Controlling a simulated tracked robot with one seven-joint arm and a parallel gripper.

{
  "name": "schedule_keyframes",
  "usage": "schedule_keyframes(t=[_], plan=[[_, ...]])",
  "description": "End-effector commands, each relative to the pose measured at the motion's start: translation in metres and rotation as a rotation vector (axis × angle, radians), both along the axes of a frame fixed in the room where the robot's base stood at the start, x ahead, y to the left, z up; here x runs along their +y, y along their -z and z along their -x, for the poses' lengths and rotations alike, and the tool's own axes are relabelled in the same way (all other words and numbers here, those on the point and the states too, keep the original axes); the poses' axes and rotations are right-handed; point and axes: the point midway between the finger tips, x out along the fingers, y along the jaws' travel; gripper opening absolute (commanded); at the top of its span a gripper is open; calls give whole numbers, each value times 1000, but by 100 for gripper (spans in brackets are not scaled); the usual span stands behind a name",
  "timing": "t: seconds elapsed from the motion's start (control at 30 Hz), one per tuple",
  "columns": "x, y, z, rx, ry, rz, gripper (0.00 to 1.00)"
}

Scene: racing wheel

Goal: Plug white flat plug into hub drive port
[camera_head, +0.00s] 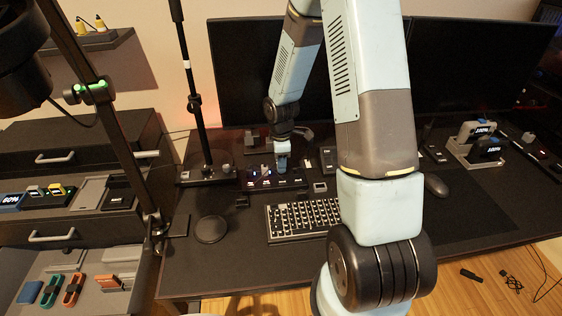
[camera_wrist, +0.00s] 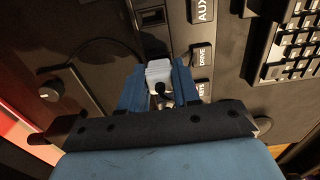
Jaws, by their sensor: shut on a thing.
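In the wrist view my gripper (camera_wrist: 158,82) has its two blue fingers shut on the white flat plug (camera_wrist: 158,70), with a dark cable end showing at its near side. The plug sits beside the DRIVE label (camera_wrist: 201,57) of the black hub (camera_wrist: 176,22). The plug and fingers hide the drive port, so I cannot tell whether the plug is in it or just above it. In the head view my gripper (camera_head: 283,162) points down over the hub (camera_head: 258,184) at the back of the desk; the plug is too small to make out there.
An open port (camera_wrist: 153,16) shows beside the AUX label (camera_wrist: 203,10). A keyboard (camera_head: 300,220) lies in front of the hub, with a round black pad (camera_head: 211,229) to its left. Monitors (camera_head: 240,70) stand behind. A black pole (camera_head: 188,100) rises left of the hub.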

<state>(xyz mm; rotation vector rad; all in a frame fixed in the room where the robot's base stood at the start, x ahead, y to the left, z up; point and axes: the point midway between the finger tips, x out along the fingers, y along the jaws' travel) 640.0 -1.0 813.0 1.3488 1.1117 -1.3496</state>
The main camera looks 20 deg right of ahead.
Motion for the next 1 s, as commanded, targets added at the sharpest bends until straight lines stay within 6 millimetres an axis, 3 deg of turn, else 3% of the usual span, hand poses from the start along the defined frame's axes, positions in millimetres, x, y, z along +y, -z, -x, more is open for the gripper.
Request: schedule_keyframes(t=[0.73,0.77,1.0], plan=[[0,15,0,0,-1,0,2],[0,15,0,0,-1,0,32],[0,15,0,0,-1,0,55]])
